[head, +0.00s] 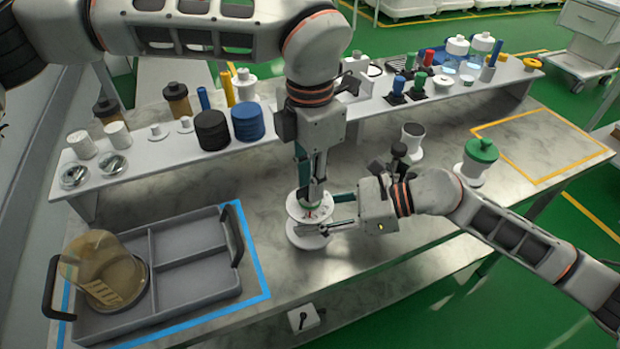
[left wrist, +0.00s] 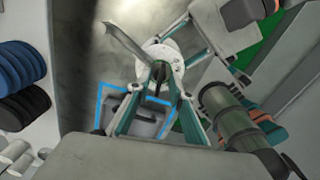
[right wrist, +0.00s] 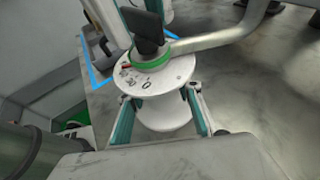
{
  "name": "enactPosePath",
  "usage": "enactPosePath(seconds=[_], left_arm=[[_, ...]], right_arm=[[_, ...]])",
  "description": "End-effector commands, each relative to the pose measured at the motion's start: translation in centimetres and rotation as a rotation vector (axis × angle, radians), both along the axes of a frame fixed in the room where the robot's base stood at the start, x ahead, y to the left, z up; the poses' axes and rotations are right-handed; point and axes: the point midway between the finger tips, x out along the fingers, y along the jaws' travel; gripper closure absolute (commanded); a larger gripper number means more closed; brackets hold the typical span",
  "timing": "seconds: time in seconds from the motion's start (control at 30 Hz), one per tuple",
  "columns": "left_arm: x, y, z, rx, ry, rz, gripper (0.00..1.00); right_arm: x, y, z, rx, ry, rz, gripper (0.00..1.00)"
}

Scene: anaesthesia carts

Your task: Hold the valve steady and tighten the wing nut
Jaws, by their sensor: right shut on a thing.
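The valve is a white spool-shaped body (right wrist: 165,110) with a flat round top, a green ring and a curved grey handle (right wrist: 225,38). It stands upright on the bench and also shows in the head view (head: 309,208). A black wing nut (right wrist: 146,28) sits on top of it. My right gripper (head: 335,226) is shut on the valve body from the right, one finger on each side. My left gripper (left wrist: 159,76) points down from above, its fingers parted around the wing nut. Finger contact with the nut is hard to make out.
A raised shelf (head: 290,135) with jars and discs runs behind. A green-topped spool (head: 478,160) stands right, near my right arm.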

Motion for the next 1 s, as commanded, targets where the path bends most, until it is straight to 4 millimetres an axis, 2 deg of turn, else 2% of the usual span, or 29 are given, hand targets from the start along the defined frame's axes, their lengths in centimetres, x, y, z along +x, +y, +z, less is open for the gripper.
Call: enactPosePath(seconds=[0.17,0.4,0.6,0.8,1.0], left_arm=[[0.1,0.0,2.1,-0.001,-0.004,0.002,0.78],[0.1,0.0,7.1,-0.002,-0.005,0.002,0.78],[0.0,0.0,10.3,-0.001,-0.003,0.001,0.78],[0.0,0.0,11.8,-0.001,-0.002,0.0,0.78],[0.0,0.0,11.9,-0.001,-0.001,0.0,0.78]], right_arm=[[0.0,0.0,-0.1,-0.001,0.0,0.0,1.0],[0.0,0.0,-0.1,-0.001,0.0,0.0,1.0],[0.0,0.0,0.0,-0.001,0.0,0.0,1.0],[0.0,0.0,0.0,-0.001,0.0,0.0,1.0],[0.0,0.0,0.0,-0.001,0.0,0.0,1.0]])
